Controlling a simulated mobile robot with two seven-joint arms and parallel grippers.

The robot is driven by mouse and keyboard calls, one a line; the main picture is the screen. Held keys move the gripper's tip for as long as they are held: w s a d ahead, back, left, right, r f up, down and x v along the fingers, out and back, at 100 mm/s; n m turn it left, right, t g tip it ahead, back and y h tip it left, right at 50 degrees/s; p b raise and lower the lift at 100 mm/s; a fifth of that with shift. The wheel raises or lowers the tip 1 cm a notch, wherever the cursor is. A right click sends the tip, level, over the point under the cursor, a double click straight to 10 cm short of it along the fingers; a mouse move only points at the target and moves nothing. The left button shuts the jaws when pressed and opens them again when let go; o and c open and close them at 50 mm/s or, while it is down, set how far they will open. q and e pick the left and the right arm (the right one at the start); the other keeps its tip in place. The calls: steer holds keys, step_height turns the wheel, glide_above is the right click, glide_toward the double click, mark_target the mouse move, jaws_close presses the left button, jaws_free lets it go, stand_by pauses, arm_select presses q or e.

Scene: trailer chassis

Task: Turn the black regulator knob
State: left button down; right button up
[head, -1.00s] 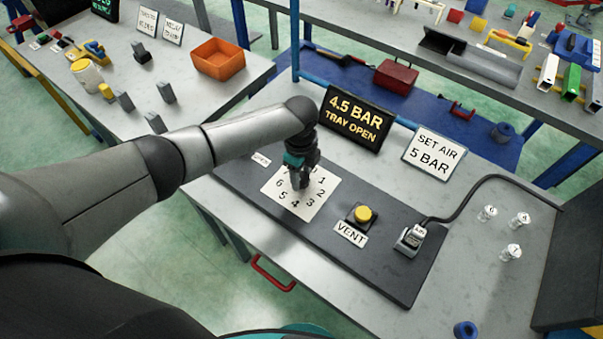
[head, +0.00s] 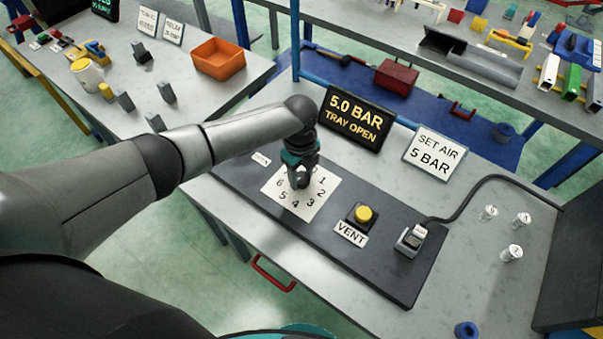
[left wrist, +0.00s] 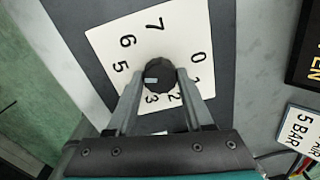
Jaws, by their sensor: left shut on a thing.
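The black regulator knob (left wrist: 159,74) sits in the middle of a white numbered dial plate (left wrist: 197,28) in the left wrist view. A small pale mark shows on the knob, on the side towards 5. In the head view the dial plate (head: 312,205) lies on the dark panel and the knob is hidden by my gripper. My left gripper (head: 299,184) points down over the dial, its fingers shut on the knob, one on each side. The display (head: 356,117) reads 5.0 BAR, TRAY OPEN. A sign (head: 434,154) reads SET AIR 5 BAR. My right gripper is not in view.
On the same panel stand a yellow VENT button (head: 363,214) and a small grey device (head: 412,238) with a black cable. Several clear labelled pieces (head: 512,252) stand at the right. An orange bin (head: 219,58) is on the left table.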

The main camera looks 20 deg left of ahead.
mark_target(300, 179)
arm_select(q)
steer(key=shift+c, duration=1.4)
jaws_free()
steer(key=shift+r, duration=0.1)
step_height(300, 179, up, 15)
steer(key=p, duration=0.1)
steer(key=shift+s, duration=0.15)
steer(key=shift+a, duration=0.1)
